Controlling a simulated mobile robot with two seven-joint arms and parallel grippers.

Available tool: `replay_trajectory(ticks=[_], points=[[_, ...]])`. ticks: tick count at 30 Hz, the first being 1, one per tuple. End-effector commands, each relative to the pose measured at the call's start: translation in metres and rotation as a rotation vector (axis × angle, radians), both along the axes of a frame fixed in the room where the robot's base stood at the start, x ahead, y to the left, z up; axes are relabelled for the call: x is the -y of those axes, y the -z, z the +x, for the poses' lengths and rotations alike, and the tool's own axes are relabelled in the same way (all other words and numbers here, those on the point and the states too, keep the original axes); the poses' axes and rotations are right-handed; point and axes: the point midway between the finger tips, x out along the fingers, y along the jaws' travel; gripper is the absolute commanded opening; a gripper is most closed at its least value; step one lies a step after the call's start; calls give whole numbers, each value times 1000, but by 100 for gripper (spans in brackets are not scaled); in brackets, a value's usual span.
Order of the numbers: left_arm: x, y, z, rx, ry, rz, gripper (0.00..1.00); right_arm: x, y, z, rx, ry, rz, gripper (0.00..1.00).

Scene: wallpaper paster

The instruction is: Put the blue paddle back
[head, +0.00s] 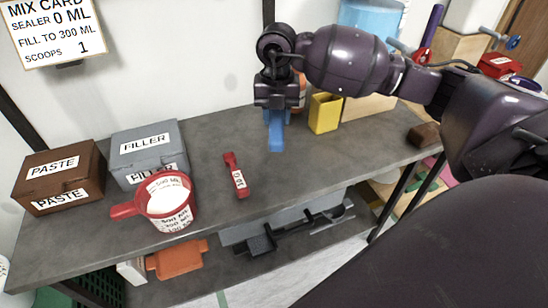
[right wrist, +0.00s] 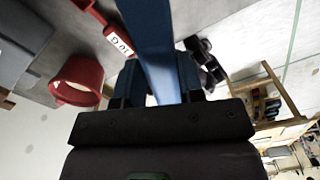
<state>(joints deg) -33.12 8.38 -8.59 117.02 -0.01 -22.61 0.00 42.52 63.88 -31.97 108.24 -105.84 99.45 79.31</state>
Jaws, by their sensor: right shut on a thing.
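The blue paddle (head: 277,137) hangs down from my right gripper (head: 275,105) over the back part of the grey bench. The gripper is shut on it and hides its upper part. In the right wrist view the paddle (right wrist: 150,35) runs up between the two dark fingers (right wrist: 160,82) and past the top edge. The lower end looks above or close to the bench top; I cannot tell whether it touches. My left gripper is not in view.
The bench (head: 260,215) holds a yellow container (head: 324,113), a red scoop (head: 236,174), a red-handled cup (head: 168,200) with white contents, a grey FILLER box (head: 150,148) and a brown PASTE box (head: 60,178). Bench space around the scoop is clear.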

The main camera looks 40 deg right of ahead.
Motion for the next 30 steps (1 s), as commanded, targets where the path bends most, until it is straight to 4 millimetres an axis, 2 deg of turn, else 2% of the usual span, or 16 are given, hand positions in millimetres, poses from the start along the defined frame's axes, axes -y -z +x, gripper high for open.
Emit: replay_trajectory(ticks=[1,3,12,23,30], points=[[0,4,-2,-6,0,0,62,0,15,0,-5,0,1,0],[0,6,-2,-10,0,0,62,0,30,0,-5,0,1,0],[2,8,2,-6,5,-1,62,0,89,0,-4,-1,1,0],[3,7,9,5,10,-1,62,0,113,0,-2,0,0,0],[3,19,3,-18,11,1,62,0,152,0,-4,0,1,0]])
